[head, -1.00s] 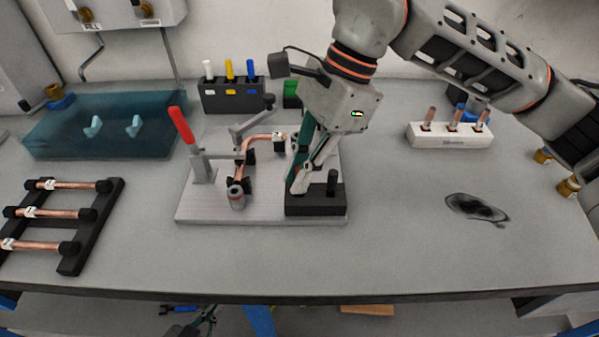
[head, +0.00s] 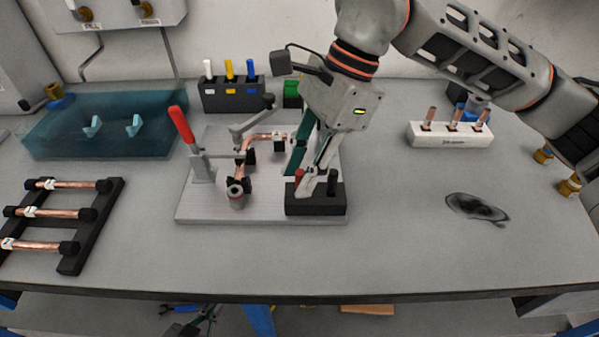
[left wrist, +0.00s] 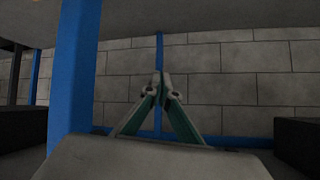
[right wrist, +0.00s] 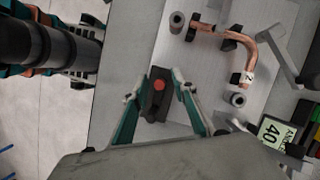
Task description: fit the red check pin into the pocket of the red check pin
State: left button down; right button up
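The red check pin (head: 299,176) stands in the black block (head: 316,208) at the right front of the fixture plate. Its round red top (right wrist: 159,86) shows between the fingers in the right wrist view. Its pocket is hidden beneath it, so I cannot tell how deep it sits. My right gripper (right wrist: 158,82) is open around the pin, with gaps on both sides. A dark post (head: 332,182) stands on the same block, right of the pin. My left gripper (left wrist: 161,80) is empty, its fingertips together, below the table's front edge.
The red-handled clamp (head: 182,125) and bent copper tube (head: 240,165) are left of the block on the plate (head: 255,215). A tube rack (head: 75,245) stands at left, and a white holder (head: 450,138) at right. The front table strip is clear.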

jog(key=v, duration=1.1)
jog(key=shift+p, duration=0.3)
jog(key=shift+r, duration=0.15)
jog(key=shift+s, duration=0.15)
